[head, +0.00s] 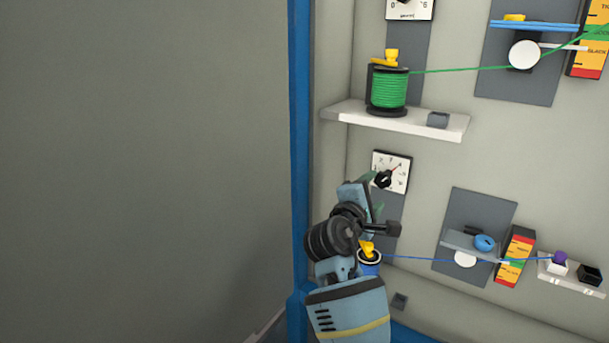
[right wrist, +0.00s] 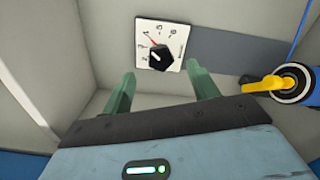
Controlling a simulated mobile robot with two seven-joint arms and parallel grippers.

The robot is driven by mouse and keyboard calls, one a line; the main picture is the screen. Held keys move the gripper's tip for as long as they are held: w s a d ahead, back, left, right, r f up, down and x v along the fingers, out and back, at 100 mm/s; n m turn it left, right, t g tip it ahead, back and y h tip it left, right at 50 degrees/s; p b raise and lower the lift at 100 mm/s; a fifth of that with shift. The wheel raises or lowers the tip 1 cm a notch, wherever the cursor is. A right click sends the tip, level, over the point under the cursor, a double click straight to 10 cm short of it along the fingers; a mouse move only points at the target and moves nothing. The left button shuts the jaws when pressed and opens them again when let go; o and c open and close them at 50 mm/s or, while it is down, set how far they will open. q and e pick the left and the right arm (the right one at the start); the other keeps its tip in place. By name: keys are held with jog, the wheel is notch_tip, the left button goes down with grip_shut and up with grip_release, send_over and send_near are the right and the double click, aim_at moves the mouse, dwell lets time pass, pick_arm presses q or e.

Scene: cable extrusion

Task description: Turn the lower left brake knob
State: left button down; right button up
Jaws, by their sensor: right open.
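The lower left brake knob (head: 384,180) is a black knob on a white dial plate (head: 403,166) with numbers and a red pointer mark. In the right wrist view the knob (right wrist: 161,56) is near the top, between and beyond the two green fingers. My right gripper (head: 370,200) is in front of and just below the dial in the head view. Its fingers are open and empty (right wrist: 162,73), with no contact with the knob visible. My own wrist and arm hide part of the area below the dial. My left gripper is in neither view.
A blue spool with a yellow clamp (head: 368,255) sits below the dial, close beside my right arm; it also shows in the right wrist view (right wrist: 290,82). Above, a shelf (head: 425,124) carries a green spool (head: 388,90). A blue post (head: 300,130) stands left.

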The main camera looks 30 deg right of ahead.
jog(key=shift+f, duration=0.1)
jog(key=s+a+f+t+y+p, duration=0.1)
jog(key=s+a+f+y, duration=0.25)
jog(key=f, duration=0.55)
jog(key=s+a+f+t+y, duration=0.2)
jog(key=a+f+y, duration=0.15)
jog(key=f, duration=0.55)
jog(key=s+a+f+t+y+p, duration=0.1)
jog(key=s+a+f+y, duration=0.25)
jog(key=f, duration=0.45)
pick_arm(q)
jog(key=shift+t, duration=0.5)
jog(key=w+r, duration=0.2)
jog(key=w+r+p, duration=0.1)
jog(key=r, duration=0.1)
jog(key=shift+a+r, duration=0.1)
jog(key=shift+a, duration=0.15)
pick_arm(e)
jog(key=s+a+f+m+g+y, duration=0.1)
jog(key=s+a+f, duration=0.3)
jog(key=s, duration=0.5)
jog(key=s+a+f+m+g+y, duration=0.1)
jog(key=s+a+f+m+y, duration=0.3)
jog(key=s, duration=0.6)
jog(key=s+a+f+m+g+y, duration=0.1)
jog(key=s+a+f+m+y, duration=0.1)
jog(key=s+a+f, duration=0.3)
jog(key=s, duration=0.4)
jog(key=shift+s+f, duration=0.15)
jog(key=shift+f, duration=0.15)
